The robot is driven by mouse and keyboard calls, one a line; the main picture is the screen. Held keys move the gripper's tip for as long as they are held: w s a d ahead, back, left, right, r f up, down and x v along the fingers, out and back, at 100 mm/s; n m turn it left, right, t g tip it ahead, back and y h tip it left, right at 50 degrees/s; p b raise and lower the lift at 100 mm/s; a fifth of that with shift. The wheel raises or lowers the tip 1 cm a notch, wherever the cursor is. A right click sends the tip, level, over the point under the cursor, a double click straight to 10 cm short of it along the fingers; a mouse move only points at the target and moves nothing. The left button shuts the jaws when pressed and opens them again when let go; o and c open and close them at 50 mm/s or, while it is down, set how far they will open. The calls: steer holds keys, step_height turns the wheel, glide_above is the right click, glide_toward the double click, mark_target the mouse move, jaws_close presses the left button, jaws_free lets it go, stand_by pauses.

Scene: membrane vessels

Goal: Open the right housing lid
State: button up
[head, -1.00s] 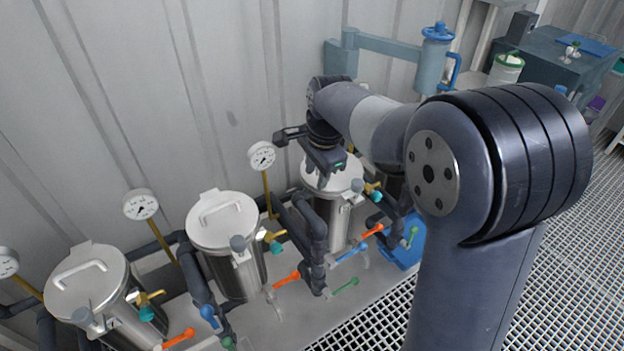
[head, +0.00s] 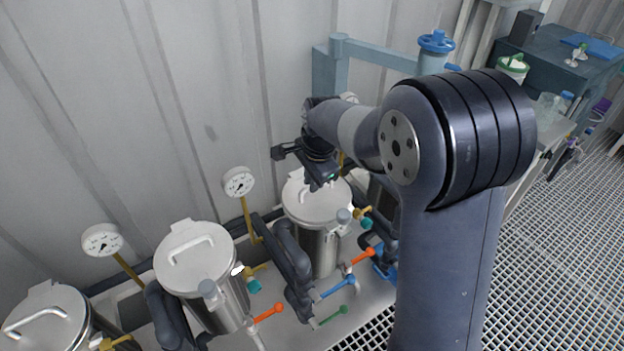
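Several steel housings with round lids stand in a row along the wall. The rightmost one seen clearly (head: 320,240) has its lid (head: 325,212) on, with a bar handle (head: 304,194) on top. My gripper (head: 322,184) points down over the back of this lid and hides part of it. I cannot tell whether it touches the lid, nor whether its fingers are open or shut. My arm covers the area further right, where another housing may be hidden. The middle housing (head: 218,295) and the left housing (head: 75,330) also have their lids on.
Gauges (head: 238,182) (head: 102,240) on yellow stems stand between the housings. Dark pipes (head: 292,262) and orange, blue and green valve handles (head: 338,287) crowd the front. A blue bracket (head: 375,50) is on the wall behind. Grating floor (head: 575,240) is open at right.

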jaws_close()
